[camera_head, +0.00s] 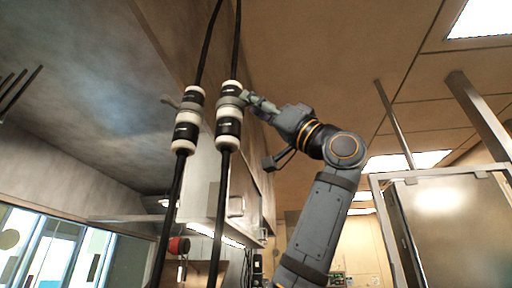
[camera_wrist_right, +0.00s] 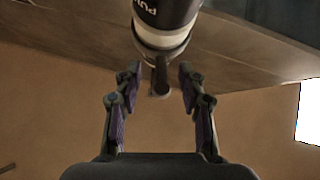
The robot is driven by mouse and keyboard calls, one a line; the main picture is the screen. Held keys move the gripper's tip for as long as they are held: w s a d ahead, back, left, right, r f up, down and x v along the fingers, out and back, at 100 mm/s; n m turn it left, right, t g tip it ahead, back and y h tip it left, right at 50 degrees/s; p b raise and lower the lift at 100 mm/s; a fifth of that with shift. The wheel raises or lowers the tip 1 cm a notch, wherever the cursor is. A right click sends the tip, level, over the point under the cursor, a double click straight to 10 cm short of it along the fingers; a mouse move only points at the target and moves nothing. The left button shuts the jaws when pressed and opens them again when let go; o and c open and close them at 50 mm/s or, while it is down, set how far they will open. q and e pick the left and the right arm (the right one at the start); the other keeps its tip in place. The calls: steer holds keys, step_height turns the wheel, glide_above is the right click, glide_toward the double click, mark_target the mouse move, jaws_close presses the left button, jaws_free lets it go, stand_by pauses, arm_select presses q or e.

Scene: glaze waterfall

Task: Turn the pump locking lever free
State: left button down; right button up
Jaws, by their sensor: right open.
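Two dark hoses hang side by side in the head view, each with a black-and-white coupling: a left coupling (camera_head: 187,120) and a right coupling (camera_head: 229,115). A grey lever (camera_head: 170,102) sticks out leftward from the left coupling. My right gripper (camera_head: 250,98) is at the right side of the right coupling's grey middle. In the wrist view, my right gripper (camera_wrist_right: 158,75) is open, its fingers on either side of a grey lever (camera_wrist_right: 161,78) below a black band with partly visible lettering, "PU". Gaps show between the fingers and lever. My left gripper is not in view.
A pale cabinet (camera_head: 215,185) hangs behind the hoses, below a slanted grey overhead surface (camera_head: 85,75). A metal-framed panel (camera_head: 450,225) stands at the right. A red round object (camera_head: 179,245) is low behind the left hose.

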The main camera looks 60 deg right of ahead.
steer(key=v, duration=1.2)
steer(key=shift+d, duration=0.1)
